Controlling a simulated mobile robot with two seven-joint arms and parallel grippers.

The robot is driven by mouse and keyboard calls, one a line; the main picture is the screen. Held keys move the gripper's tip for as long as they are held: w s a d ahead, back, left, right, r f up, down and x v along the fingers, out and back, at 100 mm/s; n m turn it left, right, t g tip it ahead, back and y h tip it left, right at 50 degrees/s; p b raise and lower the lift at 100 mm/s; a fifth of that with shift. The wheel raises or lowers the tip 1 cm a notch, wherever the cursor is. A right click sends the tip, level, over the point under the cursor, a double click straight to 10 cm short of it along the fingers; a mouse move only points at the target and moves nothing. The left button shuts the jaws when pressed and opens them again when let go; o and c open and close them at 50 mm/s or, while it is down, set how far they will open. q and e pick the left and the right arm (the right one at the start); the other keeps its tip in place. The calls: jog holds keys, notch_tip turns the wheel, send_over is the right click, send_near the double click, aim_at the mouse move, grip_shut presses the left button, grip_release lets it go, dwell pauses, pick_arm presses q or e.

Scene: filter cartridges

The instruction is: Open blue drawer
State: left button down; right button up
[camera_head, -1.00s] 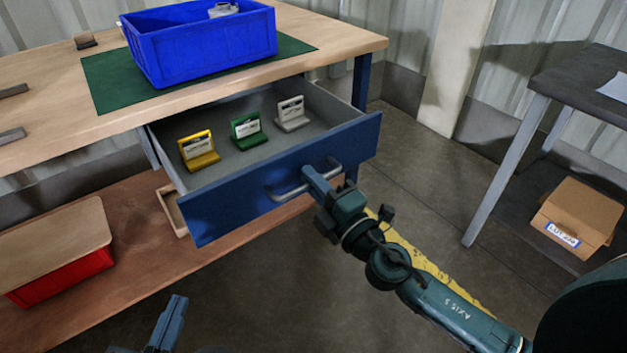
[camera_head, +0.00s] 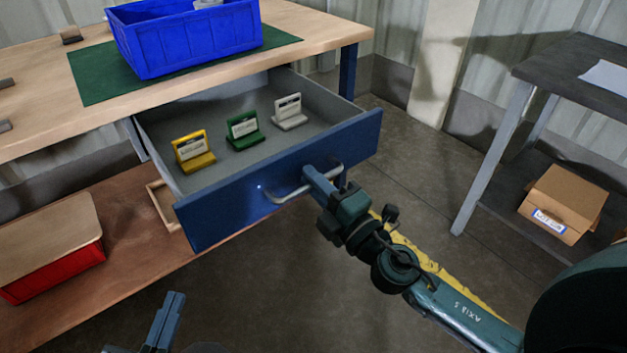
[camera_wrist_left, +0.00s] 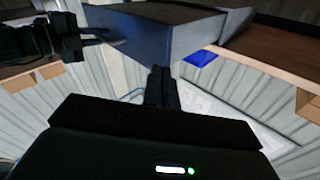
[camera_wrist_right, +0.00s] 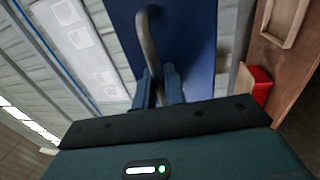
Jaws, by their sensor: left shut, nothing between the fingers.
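The blue drawer (camera_head: 270,185) under the workbench is pulled out, and its grey inside is in view. Inside stand a yellow (camera_head: 194,152), a green (camera_head: 243,130) and a white-grey cartridge holder (camera_head: 289,112), each with a label. The drawer's metal handle (camera_head: 288,193) runs along the front. My right gripper (camera_head: 318,180) is shut on this handle near its right end; the right wrist view shows the handle (camera_wrist_right: 148,40) between the fingers. My left gripper (camera_head: 172,305) is shut and empty, low in front of the bench, apart from the drawer.
A blue bin (camera_head: 185,40) stands on a green mat (camera_head: 90,85) on the workbench (camera_head: 40,120). A red box with a tan lid (camera_head: 50,265) sits on the lower shelf. A dark side table (camera_head: 580,70) with a cardboard box (camera_head: 562,205) below stands right. Floor before the drawer is open.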

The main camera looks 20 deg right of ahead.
pick_arm(q)
jog(key=shift+w+a, duration=0.1)
pick_arm(e)
jog(key=shift+o, duration=1.3)
pick_arm(q)
jog(key=shift+f, duration=0.1)
